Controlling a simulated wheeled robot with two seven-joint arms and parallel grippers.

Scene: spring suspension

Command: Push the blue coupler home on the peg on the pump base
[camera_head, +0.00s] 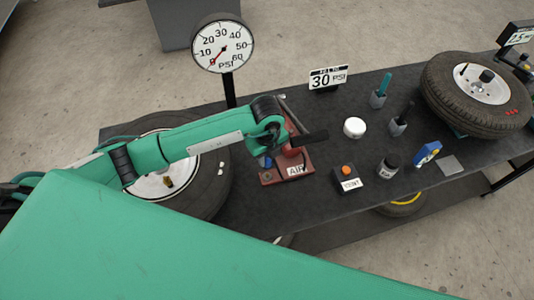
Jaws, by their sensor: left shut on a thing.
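The pump base (306,162) is a dark red plate marked AIR, lying on the dark bench top. The blue coupler (265,162) shows as a small blue patch at the plate's left part. My left gripper (267,154) hangs down over it and is shut on the coupler; the wrist hides most of the fingers. The peg is hidden, so I cannot tell how far the coupler sits on it. My right gripper is out of view.
A black pump handle (306,138) stands close right of my wrist. A round PSI gauge (223,44) rises behind. A tyre (205,190) lies under my left arm. A black box with an orange button (347,171), white cap (354,127) and second tyre (478,92) are to the right.

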